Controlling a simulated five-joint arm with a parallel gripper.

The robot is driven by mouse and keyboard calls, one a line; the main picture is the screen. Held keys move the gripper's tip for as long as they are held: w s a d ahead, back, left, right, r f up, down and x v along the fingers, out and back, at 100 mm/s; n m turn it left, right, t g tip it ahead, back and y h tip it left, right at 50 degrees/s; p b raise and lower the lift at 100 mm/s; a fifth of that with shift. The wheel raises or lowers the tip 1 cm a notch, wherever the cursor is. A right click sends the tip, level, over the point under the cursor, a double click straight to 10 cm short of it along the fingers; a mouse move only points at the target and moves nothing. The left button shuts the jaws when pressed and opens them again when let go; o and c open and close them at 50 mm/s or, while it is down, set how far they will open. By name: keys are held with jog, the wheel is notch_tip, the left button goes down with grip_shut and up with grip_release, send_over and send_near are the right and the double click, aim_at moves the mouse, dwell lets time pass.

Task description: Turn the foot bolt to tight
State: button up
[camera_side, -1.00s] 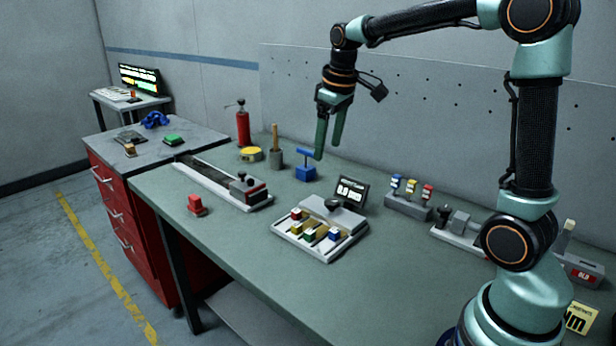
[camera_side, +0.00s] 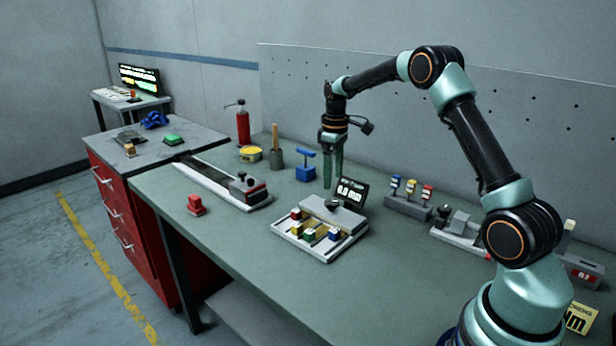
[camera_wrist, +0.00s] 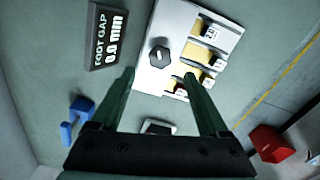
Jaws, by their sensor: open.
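The foot bolt (camera_wrist: 160,54) shows in the wrist view as a dark knob with a pale mark, on the pale label magazine (camera_wrist: 179,16). In the side view the magazine (camera_side: 291,238) stands mid-bench, with the bolt at its back. The foot gap display (camera_wrist: 105,36) beside it appears to read 0.0 mm; it also shows in the side view (camera_side: 352,191). My gripper (camera_side: 332,185) is open and empty, pointing down near the magazine's back edge. In the wrist view the bolt lies just beyond and between the fingertips (camera_wrist: 160,74).
A blue block with a blue T-handle (camera_side: 306,172) stands left of my gripper. A rack of coloured-top pieces (camera_side: 408,204) stands to the right. A long grey rail fixture (camera_side: 212,180) and a red block (camera_side: 196,204) lie left. The front of the bench is clear.

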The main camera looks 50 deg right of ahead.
aim_at(332, 201)
notch_tip(332, 201, down, 7)
jog(key=shift+f, duration=0.2)
jog(key=shift+c, duration=0.3)
grip_shut()
